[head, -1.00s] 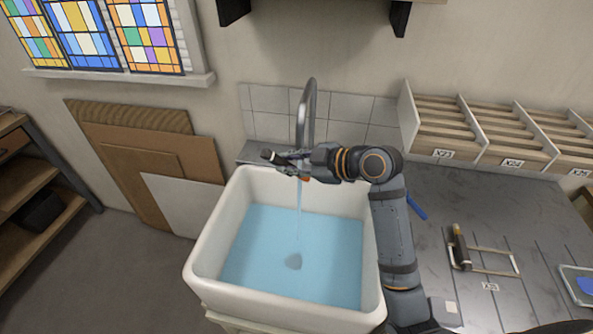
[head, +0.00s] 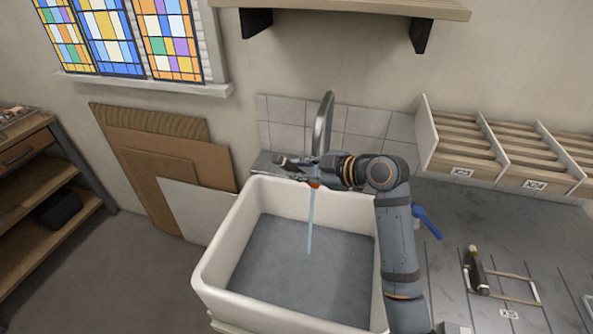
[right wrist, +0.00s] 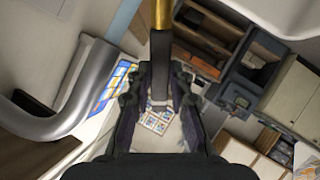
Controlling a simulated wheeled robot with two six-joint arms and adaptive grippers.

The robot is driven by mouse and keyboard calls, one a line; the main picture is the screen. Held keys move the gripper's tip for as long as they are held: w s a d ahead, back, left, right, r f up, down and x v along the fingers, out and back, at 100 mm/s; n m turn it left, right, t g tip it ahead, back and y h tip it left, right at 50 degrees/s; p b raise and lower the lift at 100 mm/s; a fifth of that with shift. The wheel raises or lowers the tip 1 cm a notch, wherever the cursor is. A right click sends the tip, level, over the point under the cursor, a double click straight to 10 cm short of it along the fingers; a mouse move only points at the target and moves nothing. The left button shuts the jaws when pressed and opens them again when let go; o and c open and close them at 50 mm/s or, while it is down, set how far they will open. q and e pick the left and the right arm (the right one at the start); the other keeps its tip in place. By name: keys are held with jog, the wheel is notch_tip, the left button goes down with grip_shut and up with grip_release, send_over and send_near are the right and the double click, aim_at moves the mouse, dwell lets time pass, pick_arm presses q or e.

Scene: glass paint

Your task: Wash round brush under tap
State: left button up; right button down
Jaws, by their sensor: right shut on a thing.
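My right gripper (head: 318,170) is over the back part of the white sink (head: 225,255), just in front of the curved metal tap (head: 325,120). It is shut on the brush; in the right wrist view the dark handle (right wrist: 160,65) runs between the fingers (right wrist: 160,98), with a gold ferrule (right wrist: 161,14) at the top edge. The bristles are outside that view, and in the head view the brush is too small to make out clearly. A thin blue water stream (head: 310,225) falls below the gripper into the basin, whose grey bottom shows. My left gripper is not in view.
A grey workbench (head: 450,220) is to the right, with a blue-handled tool (head: 428,222) and a dark-handled tool (head: 475,270) on it. Slotted racks (head: 465,145) stand at its back. A shelf (head: 350,8) is above. Boards (head: 160,150) lean on the wall at left.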

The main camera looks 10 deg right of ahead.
jog(key=shift+w+d, duration=0.15)
jog(key=shift+d, duration=0.45)
jog(key=shift+a, duration=0.2)
jog(key=shift+s+a, duration=0.2)
jog(key=shift+a, duration=0.25)
jog(key=shift+w+d, duration=0.1)
jog(key=shift+d, duration=0.1)
jog(key=shift+w+d, duration=0.1)
jog(key=shift+d, duration=0.3)
jog(key=s+d, duration=0.2)
jog(key=s, duration=0.5)
jog(key=shift+s, duration=0.4)
